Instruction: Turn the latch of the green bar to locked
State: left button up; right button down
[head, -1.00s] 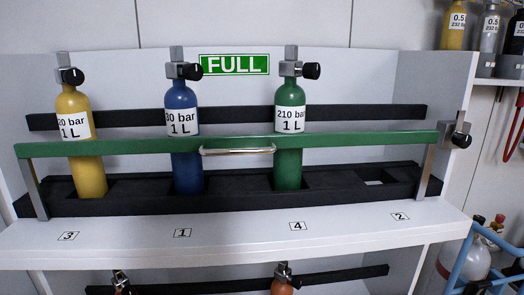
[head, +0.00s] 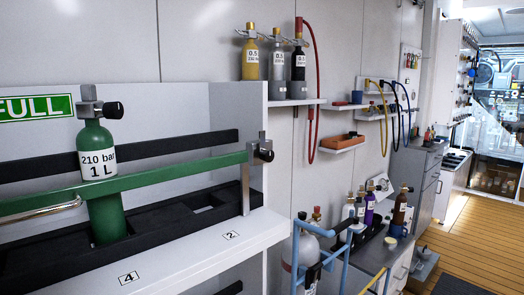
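The green bar (head: 150,178) runs across the front of the rack at the left of the head view, with part of its chrome handle (head: 45,211) at the left edge. At its right end is the latch (head: 262,150), a metal block with a black knob, above a metal post (head: 245,189). Its locked or unlocked setting cannot be read. A green cylinder (head: 99,165) marked 210 bar 1 L stands behind the bar above label 4. Neither gripper shows in the head view.
Label 2 (head: 231,235) lies before an empty slot. A wall shelf (head: 297,102) holds small cylinders right of the rack. A blue-framed cart (head: 340,262) with cylinders stands close to the rack's right end. Wooden floor (head: 470,235) is open at far right.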

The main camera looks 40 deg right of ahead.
aim_at(266, 155)
jog(key=k, duration=0.4)
jog(key=z, duration=1.25)
jog(key=i, duration=0.3)
jog(key=u, duration=0.3)
